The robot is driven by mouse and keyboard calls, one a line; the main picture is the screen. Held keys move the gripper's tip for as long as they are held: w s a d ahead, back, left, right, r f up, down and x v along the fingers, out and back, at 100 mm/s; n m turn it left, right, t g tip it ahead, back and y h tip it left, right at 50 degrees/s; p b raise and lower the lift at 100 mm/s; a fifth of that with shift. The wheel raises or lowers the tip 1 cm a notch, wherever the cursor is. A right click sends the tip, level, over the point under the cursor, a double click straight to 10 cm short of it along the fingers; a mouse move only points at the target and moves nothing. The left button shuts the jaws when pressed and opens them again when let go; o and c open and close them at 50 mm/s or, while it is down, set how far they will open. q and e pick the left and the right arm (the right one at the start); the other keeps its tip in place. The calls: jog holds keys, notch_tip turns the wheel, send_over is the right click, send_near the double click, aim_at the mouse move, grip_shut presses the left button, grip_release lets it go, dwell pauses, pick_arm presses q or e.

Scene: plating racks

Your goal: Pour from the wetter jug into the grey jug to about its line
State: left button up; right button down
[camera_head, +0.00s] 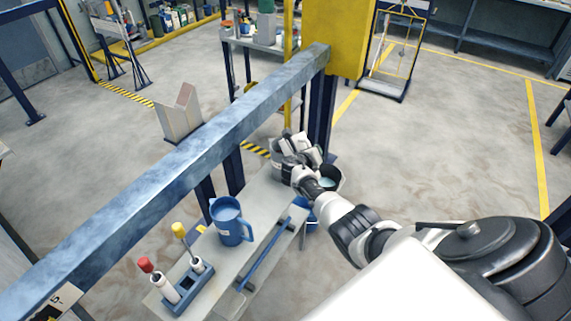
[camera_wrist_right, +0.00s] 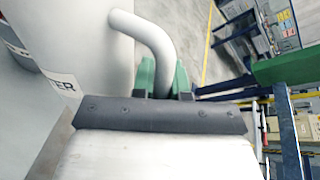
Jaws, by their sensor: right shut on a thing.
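The wetter jug (camera_wrist_right: 75,40) is pale, with a partly visible label ending in "TER", in the right wrist view. My right gripper (camera_wrist_right: 164,82) has its green fingers on either side of the jug's curved handle (camera_wrist_right: 148,35) and is shut on it. In the head view my right gripper (camera_head: 293,164) is at the far end of the bench, beside a pale grey vessel (camera_head: 277,150); I cannot tell which jug that is. The liquid level and the line are hidden. I cannot identify the grey jug for sure. My left gripper is out of view.
A blue jug (camera_head: 231,222) stands on the narrow bench (camera_head: 259,202). A blue beam (camera_head: 200,141) crosses above the bench's left side.

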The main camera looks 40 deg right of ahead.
jog(key=shift+w+r, duration=0.15)
jog(key=shift+r, duration=0.15)
jog(key=shift+r+p, duration=0.1)
jog(key=shift+p, duration=0.35)
dwell(0.8)
jog(key=shift+w+r+n+g, duration=0.1)
jog(key=shift+w+n+g, duration=0.1)
jog(key=shift+n+g, duration=0.15)
jog(key=shift+p, duration=0.4)
dwell(0.5)
jog(key=shift+w+r+n+g+y, duration=0.2)
jog(key=shift+n+g+y, duration=0.05)
jog(key=shift+y, duration=0.05)
jog(key=shift+p, duration=0.35)
dwell(1.0)
